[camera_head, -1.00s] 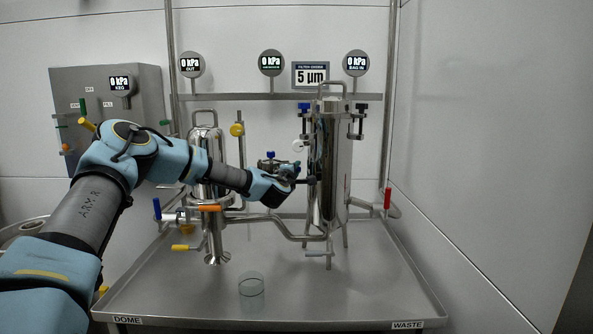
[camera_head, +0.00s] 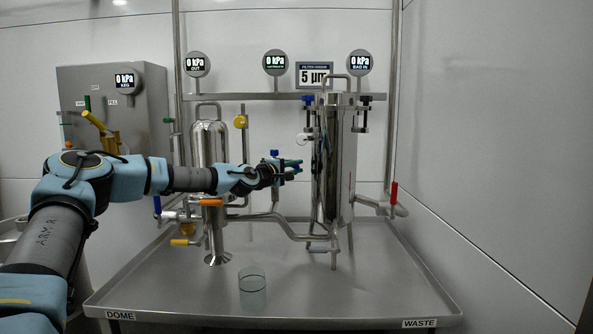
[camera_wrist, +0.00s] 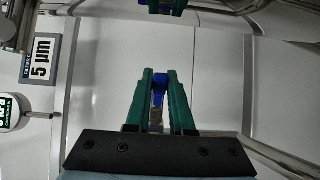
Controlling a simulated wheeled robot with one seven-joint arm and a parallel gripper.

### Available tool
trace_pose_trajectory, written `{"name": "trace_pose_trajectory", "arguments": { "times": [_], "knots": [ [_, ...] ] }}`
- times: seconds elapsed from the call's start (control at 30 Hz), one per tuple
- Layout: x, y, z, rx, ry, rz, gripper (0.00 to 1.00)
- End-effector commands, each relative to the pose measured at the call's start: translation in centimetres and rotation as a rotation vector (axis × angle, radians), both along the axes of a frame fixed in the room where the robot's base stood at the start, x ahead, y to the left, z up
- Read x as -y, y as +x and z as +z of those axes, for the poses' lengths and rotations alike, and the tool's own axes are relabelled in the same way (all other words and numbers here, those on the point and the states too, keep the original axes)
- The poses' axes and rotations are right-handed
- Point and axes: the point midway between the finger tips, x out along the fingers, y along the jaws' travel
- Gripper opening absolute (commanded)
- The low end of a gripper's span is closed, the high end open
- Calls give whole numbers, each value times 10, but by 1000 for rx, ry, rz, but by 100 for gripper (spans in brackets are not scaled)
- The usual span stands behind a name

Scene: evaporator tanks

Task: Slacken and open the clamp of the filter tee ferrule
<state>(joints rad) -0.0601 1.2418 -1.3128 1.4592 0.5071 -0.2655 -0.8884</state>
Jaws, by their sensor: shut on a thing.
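My gripper (camera_head: 297,163) is beside the tall polished filter housing (camera_head: 336,160), on its left, with its fingers pointing right. In the wrist view my green fingers (camera_wrist: 158,80) are closed around a blue piece (camera_wrist: 159,88), which looks like a knob, with a metal part below it. A blue knob (camera_head: 275,153) shows just above my gripper in the head view. The tee, its ferrule and the clamp body are mostly hidden behind my gripper and wrist, so I cannot tell whether the clamp is open.
A smaller steel vessel (camera_head: 210,145) stands close behind my forearm. Pipes and valves run low between the vessels. A glass beaker (camera_head: 252,288) stands on the steel tray (camera_head: 330,300), whose front is otherwise clear. A red-handled valve (camera_head: 394,194) is at right.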

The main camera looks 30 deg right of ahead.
Motion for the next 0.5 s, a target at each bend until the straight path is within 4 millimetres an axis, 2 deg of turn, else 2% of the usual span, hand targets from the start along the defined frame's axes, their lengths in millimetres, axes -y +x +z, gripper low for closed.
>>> {"name": "trace_pose_trajectory", "arguments": {
  "times": [0.03, 0.3, 0.5],
  "knots": [
    [0, 0, 0, 0, 0, 0, 22],
    [0, 0, 0, 0, 0, 2, 51],
    [0, 1, 0, 0, 0, 2, 51]
  ]
}}
